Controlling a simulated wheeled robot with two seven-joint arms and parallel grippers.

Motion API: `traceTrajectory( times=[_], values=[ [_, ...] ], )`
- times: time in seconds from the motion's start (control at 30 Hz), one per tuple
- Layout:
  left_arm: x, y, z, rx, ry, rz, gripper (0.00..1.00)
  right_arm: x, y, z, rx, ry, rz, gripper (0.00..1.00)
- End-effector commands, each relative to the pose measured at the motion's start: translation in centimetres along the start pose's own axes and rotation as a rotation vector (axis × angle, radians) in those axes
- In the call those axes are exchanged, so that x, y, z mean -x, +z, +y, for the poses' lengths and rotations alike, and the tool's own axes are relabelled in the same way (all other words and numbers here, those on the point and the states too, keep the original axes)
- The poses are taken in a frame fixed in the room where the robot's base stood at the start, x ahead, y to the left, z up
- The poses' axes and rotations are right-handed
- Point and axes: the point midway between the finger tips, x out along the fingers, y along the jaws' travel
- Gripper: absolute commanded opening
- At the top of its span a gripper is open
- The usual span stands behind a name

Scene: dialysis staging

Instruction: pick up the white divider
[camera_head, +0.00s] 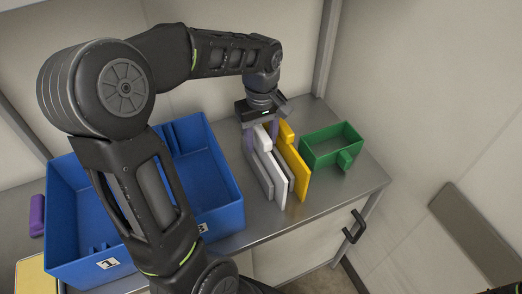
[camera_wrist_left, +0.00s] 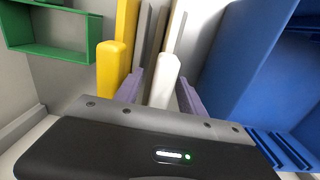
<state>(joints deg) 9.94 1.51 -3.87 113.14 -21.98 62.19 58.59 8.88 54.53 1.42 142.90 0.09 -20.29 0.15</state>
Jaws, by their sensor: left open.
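The white divider (camera_head: 263,138) stands upright on the metal counter, in a row with grey dividers and a yellow one. Its white upright handle also shows in the left wrist view (camera_wrist_left: 165,80). My left gripper (camera_head: 261,131) is open above the row, its purple fingers on either side of the white handle. In the left wrist view the open fingers (camera_wrist_left: 158,93) straddle the handle with a gap visible on each side. The lower part of the white divider is partly hidden among the other panels. My right gripper does not show.
The yellow divider (camera_head: 297,172) stands close on the right, and also shows in the wrist view (camera_wrist_left: 113,62). A green bin (camera_head: 318,160) is farther right. A large blue bin (camera_head: 222,182) is on the left. A purple object (camera_head: 37,215) lies at the far left.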

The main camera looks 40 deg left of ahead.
Motion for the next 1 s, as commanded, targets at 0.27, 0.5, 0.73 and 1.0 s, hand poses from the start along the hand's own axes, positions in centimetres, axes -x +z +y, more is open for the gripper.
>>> traceTrajectory(
  times=[0.27,0.5,0.73,1.0],
  values=[
    [-0.97,0.0,-0.02,0.0,0.0,0.0,0.47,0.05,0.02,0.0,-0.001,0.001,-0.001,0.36],
    [-0.94,0.0,-0.02,0.0,0.0,0.0,0.47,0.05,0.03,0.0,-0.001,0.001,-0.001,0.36],
    [-0.93,0.0,-0.01,0.0,0.0,0.0,0.44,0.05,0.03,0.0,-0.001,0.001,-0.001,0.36],
    [-0.93,0.0,-0.02,0.0,0.0,0.0,0.22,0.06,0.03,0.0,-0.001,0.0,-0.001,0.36]
  ],
)
